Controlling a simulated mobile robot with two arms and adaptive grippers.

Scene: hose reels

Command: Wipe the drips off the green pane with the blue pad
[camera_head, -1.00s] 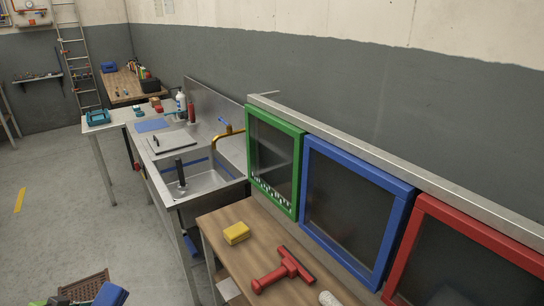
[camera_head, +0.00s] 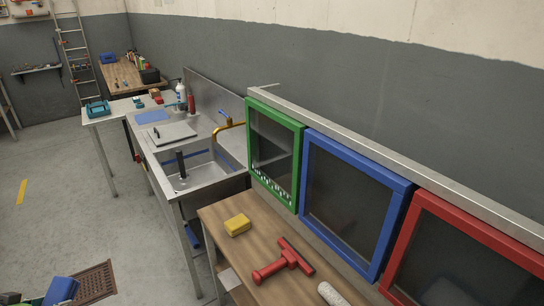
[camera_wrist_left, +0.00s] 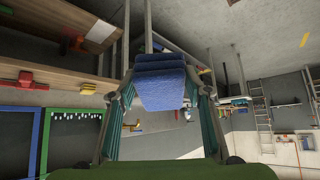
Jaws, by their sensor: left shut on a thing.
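My left gripper (camera_head: 42,299) is at the bottom left corner of the head view, over the floor and far from the pane. It is shut on the blue pad (camera_head: 61,290). The blue pad (camera_wrist_left: 162,84) sits between both fingers in the wrist view. My right gripper is not in view.
The blue pane (camera_head: 350,200) and red pane (camera_head: 470,245) hang to the right. A wooden bench (camera_head: 238,262) below carries a yellow sponge (camera_head: 237,225), a red squeegee (camera_head: 283,262) and a whitish roll (camera_head: 332,294). A steel sink (camera_head: 200,180) stands left of it. The floor between is open.

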